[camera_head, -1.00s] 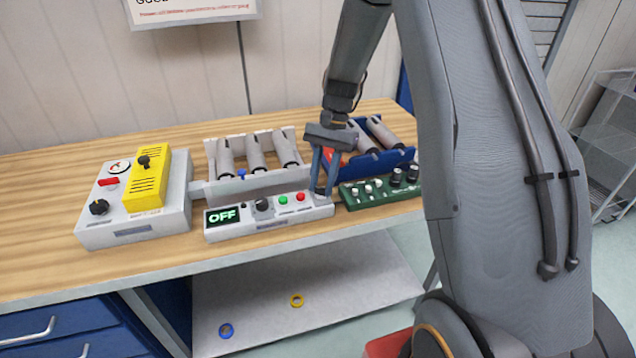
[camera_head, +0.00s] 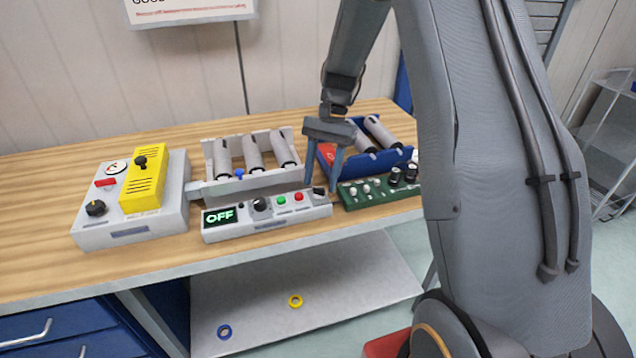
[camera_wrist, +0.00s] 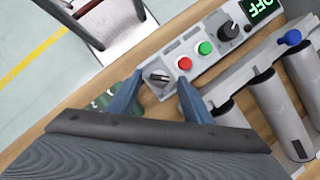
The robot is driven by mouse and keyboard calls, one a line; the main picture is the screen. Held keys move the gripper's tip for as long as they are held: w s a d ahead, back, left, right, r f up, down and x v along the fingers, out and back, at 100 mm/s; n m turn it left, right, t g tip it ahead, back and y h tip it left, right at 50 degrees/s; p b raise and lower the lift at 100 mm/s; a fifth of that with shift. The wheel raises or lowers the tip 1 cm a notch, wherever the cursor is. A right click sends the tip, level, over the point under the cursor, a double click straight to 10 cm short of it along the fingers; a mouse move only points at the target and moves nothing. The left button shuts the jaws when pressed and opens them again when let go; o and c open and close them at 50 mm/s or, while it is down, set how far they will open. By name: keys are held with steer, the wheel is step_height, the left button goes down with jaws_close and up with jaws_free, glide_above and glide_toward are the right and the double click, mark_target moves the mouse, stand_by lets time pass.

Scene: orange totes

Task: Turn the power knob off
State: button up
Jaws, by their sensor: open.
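A white control box (camera_head: 270,231) sits at the bench's front edge, with its lit display (camera_head: 218,216) reading OFF. It carries a large black knob (camera_head: 260,204), a green button (camera_head: 282,199), a red button (camera_head: 298,197) and a small dark knob (camera_head: 319,191) at its right end. The small knob also shows in the wrist view (camera_wrist: 157,77), its pointer lying roughly across the box. I cannot read which one is labelled power. My gripper (camera_head: 322,185) is open, pointing down, its fingers on either side of the small knob; contact is not clear.
A green panel with knobs (camera_head: 380,190) stands close on the right. A grey-white box with a yellow block (camera_head: 143,180) stands on the left. Behind are a white rack (camera_head: 232,185) and a blue bin (camera_head: 372,160) with grey cylinders. A lower shelf (camera_head: 350,280) holds two rings.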

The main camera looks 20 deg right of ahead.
steer(key=b+v, duration=0.1)
steer(key=v, duration=0.5)
steer(key=shift+r+b, duration=0.15)
steer(key=shift+b, duration=0.2)
steer(key=shift+d, duration=0.1)
steer(key=s+a+f+n+t+h, duration=0.1)
steer(key=s+n, duration=0.3)
steer(key=s, duration=0.6)
steer(key=s+a+f+n+t+h, duration=0.2)
steer(key=s+n+t, duration=0.1)
steer(key=s, duration=0.7)
steer(key=shift+s+a+n+t, duration=0.2)
steer(key=shift+a+n+t, duration=0.1)
steer(key=shift+n, duration=0.6)
